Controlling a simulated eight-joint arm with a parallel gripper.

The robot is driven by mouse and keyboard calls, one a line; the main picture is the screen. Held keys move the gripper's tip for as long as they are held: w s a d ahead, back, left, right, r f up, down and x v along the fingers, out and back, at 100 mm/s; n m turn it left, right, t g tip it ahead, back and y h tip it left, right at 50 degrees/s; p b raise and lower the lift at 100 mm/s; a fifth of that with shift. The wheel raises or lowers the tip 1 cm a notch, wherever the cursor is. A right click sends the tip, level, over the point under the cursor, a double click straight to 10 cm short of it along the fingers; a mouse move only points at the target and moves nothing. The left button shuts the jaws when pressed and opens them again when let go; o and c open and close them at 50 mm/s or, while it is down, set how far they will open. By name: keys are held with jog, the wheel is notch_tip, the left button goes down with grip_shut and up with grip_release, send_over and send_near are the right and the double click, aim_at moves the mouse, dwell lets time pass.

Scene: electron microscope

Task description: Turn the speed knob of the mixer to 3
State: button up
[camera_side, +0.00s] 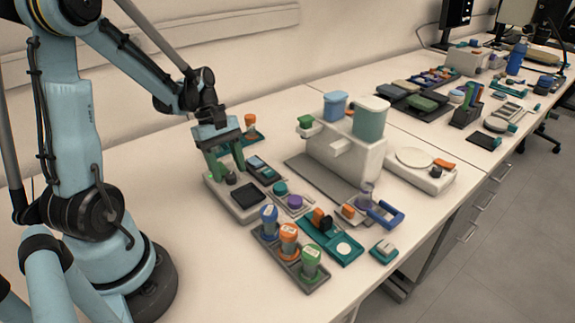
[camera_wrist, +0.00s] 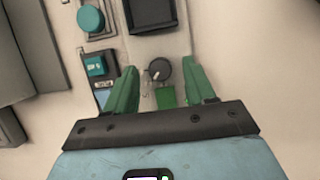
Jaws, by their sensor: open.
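The mixer (camera_side: 247,212) is a pale box with a dark square plate on top, on the bench below my gripper. Its speed knob (camera_wrist: 159,68) is small, round and dark, with a pale pointer mark towards the left in the wrist view. The knob also shows in the side view (camera_side: 231,178). My gripper (camera_side: 226,174) points down with its green fingers apart. In the wrist view the fingers (camera_wrist: 160,72) stand on both sides of the knob, with a gap on each side. I cannot tell the finger height exactly. The scale numbers are not readable.
A dark tray (camera_side: 264,170) with small items stands just right of the mixer. Teal and purple round pieces (camera_side: 288,195) lie nearby. A rack with blue, orange and green-capped jars (camera_side: 292,262) stands in front. A large white machine (camera_side: 340,150) is farther right.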

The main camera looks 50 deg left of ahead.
jog(key=shift+d+f, duration=0.2)
jog(key=shift+f, duration=0.2)
grip_shut()
jog(key=shift+m, duration=0.3)
jog(key=m+g, duration=0.1)
jog(key=m, duration=0.2)
jog(key=shift+w+m+g, duration=0.15)
jog(key=shift+m+g, duration=0.15)
jog(key=shift+w+m+g+y, duration=0.1)
jog(key=shift+m+g+y, duration=0.25)
jog(key=shift+m, duration=0.8)
jog(key=shift+m+g+y, duration=0.35)
jog(key=shift+m, duration=0.8)
